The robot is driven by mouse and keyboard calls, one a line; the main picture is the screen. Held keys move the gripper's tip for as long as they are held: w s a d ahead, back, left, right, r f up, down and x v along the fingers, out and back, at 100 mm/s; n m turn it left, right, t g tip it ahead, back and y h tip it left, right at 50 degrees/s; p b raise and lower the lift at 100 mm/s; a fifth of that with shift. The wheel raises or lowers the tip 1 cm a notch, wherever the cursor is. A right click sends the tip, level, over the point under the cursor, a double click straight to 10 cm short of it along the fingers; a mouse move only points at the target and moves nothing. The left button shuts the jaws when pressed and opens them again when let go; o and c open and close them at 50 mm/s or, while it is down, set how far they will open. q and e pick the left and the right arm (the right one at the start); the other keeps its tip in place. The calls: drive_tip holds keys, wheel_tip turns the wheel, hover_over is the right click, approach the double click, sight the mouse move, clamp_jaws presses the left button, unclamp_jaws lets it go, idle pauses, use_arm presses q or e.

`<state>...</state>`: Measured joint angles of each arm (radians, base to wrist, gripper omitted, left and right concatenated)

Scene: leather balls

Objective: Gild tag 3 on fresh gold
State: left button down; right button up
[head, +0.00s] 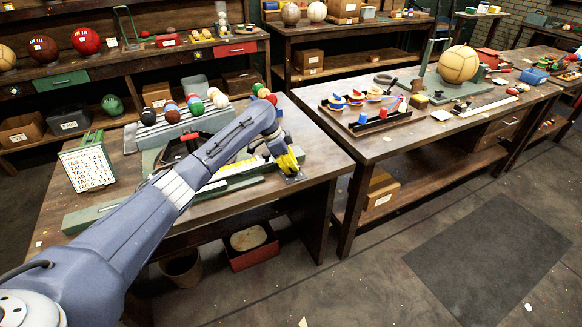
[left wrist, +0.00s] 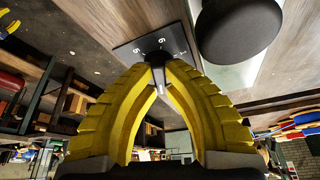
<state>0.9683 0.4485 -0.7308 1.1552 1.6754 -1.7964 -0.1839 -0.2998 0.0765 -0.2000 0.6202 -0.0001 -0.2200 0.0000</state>
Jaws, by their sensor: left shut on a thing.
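My left gripper (head: 287,163), with yellow fingers, is low over the right end of the near bench (head: 318,166). In the left wrist view its fingertips (left wrist: 158,66) are shut on a small narrow grey piece (left wrist: 161,84). A dark plate with pale numerals (left wrist: 150,45), among them 5 and 6, lies just beyond the fingertips; it also shows under the gripper in the head view (head: 291,178). A white sign (head: 88,167) lists tags with digits, too small to read surely. I cannot make out tag 3 or the gold. My right gripper is not in view.
A dark round part (left wrist: 238,28) is close beside the fingers in the wrist view. Coloured balls (head: 195,105) sit in a rack behind my left arm. A second bench (head: 400,150) holds a tray (head: 362,128) and a tan ball (head: 458,64). A gap separates the benches.

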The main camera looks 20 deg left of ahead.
use_arm(q)
drive_tip(key=shift+m+g, duration=0.4)
drive_tip(key=shift+m, duration=0.6)
drive_tip(key=c, duration=1.5)
unclamp_jaws()
drive_tip(key=shift+o, duration=0.2)
